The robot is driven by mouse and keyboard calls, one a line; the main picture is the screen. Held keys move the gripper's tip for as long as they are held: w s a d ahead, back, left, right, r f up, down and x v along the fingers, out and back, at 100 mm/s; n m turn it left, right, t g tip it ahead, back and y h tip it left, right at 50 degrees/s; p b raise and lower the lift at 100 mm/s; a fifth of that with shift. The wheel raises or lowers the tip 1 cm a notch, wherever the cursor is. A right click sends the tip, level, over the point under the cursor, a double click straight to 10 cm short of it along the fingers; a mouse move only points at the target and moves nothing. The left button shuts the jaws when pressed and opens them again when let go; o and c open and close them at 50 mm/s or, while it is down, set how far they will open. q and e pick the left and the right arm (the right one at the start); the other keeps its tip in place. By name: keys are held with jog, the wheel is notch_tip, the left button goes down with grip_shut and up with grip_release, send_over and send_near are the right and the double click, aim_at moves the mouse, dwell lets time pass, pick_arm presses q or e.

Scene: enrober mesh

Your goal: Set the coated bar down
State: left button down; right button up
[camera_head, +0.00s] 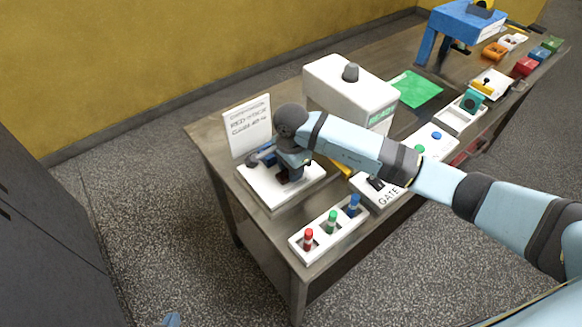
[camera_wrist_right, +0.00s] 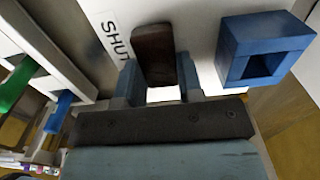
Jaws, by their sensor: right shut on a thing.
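The coated bar (camera_wrist_right: 153,52) is dark brown and sits between the two fingers of my right gripper (camera_wrist_right: 160,82) in the right wrist view. The gripper is shut on it. Behind the bar is a white surface marked "SHUT" (camera_wrist_right: 115,38). I cannot tell whether the bar touches that surface. In the head view my right gripper (camera_head: 289,176) points down over a white plate (camera_head: 262,193) near the table's left end, and the wrist largely hides the bar.
A blue square hollow block (camera_wrist_right: 228,45) stands beside the bar. A white tray of red, green and blue pegs (camera_head: 312,250) lies at the front edge. A sign (camera_head: 248,125) stands behind the plate. A white machine (camera_head: 340,88) and a "GATE" box (camera_head: 385,198) are to the right.

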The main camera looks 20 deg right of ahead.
jog(key=shift+f, duration=0.15)
jog(key=o, duration=0.7)
jog(key=shift+r, duration=0.35)
notch_tip(320, 180, up, 12)
jog(key=shift+f+b, duration=0.15)
jog(key=shift+b, duration=0.75)
jog(key=shift+f, duration=0.1)
